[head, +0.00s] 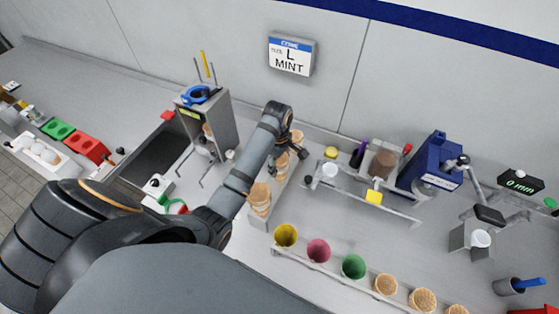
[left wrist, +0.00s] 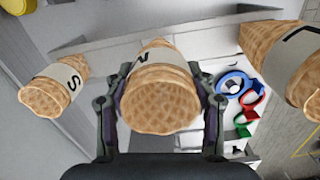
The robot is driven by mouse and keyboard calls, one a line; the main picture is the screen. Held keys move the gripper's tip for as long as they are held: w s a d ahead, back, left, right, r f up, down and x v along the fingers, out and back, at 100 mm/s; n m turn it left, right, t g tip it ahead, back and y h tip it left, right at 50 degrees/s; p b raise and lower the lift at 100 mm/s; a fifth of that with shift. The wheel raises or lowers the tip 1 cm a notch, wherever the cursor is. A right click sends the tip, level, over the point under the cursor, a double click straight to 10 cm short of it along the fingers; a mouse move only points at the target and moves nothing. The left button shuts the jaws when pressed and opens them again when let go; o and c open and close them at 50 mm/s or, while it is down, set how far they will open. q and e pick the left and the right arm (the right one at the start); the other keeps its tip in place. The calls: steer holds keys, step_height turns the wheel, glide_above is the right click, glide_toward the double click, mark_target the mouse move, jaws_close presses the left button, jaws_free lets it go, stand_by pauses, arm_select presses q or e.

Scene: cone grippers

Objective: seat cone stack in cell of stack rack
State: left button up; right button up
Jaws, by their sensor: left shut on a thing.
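My left gripper (head: 284,150) reaches over the stack rack (head: 258,218) in the head view. In the left wrist view my left gripper (left wrist: 160,105) is shut on the middle cone stack (left wrist: 160,100), a tan waffle stack with a pale, partly hidden label. A cone stack labelled S (left wrist: 55,88) is to its left and a larger one, its label looking like L (left wrist: 285,65), to its right. In the head view a cone stack (head: 260,197) stands at the rack's near end. The arm partly hides the others. Whether the held stack's base touches the rack cannot be told.
A wall sign (head: 291,55) reads L MINT. A grey dispenser (head: 208,120) stands left of the rack. Yellow, pink and green cups (head: 286,235) and several cones (head: 386,284) line the front. A blue machine (head: 432,163) is at right. Blue and red rings (left wrist: 236,84) lie beyond the rack.

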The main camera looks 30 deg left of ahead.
arm_select(q)
steer(key=shift+f, duration=0.2)
steer(key=shift+a, duration=0.1)
steer(key=o, duration=0.9)
steer(key=shift+o, duration=0.2)
